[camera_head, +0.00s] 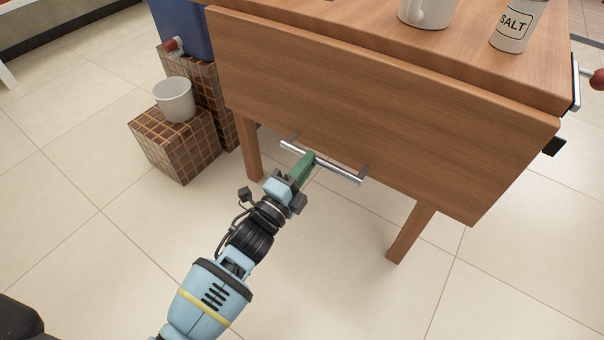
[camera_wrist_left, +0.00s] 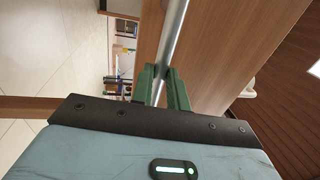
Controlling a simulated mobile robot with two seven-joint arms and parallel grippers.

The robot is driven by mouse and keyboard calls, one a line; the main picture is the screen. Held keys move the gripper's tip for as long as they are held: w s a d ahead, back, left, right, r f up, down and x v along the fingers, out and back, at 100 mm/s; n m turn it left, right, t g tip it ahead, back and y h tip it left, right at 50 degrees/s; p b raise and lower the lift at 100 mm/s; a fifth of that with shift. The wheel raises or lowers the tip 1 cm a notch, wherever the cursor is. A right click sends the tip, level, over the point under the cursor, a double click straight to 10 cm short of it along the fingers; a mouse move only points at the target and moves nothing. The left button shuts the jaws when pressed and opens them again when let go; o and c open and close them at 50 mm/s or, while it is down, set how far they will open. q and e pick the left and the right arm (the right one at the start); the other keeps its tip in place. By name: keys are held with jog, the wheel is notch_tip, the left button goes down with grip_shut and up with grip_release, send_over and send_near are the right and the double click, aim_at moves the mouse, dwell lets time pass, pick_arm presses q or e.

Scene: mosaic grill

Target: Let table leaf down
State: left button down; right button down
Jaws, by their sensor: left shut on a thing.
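The wooden table leaf (camera_head: 370,100) hangs steeply down along the near side of the table (camera_head: 440,30). A metal bar handle (camera_head: 345,175) is fixed near the leaf's lower edge. My left gripper (camera_head: 311,160) is shut on this handle at about its middle. In the left wrist view the green fingers (camera_wrist_left: 163,88) sit on either side of the metal bar (camera_wrist_left: 172,40), with the leaf's wooden face (camera_wrist_left: 215,60) close behind. My right gripper is in neither view.
A white mug (camera_head: 425,12) and a salt shaker (camera_head: 517,25) stand on the tabletop. A tiled block (camera_head: 170,145) with a white cup (camera_head: 174,99) stands left of the table, beside a blue container (camera_head: 184,28). Table legs (camera_head: 410,235) stand below the leaf. The floor in front is clear.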

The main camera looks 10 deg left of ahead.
pick_arm(q)
jog(key=shift+w+f, duration=0.25)
jog(key=shift+r, duration=0.1)
jog(key=c, duration=1.4)
grip_release()
jog(key=shift+w+d, duration=0.1)
jog(key=shift+w, duration=0.05)
jog(key=shift+o, duration=0.2)
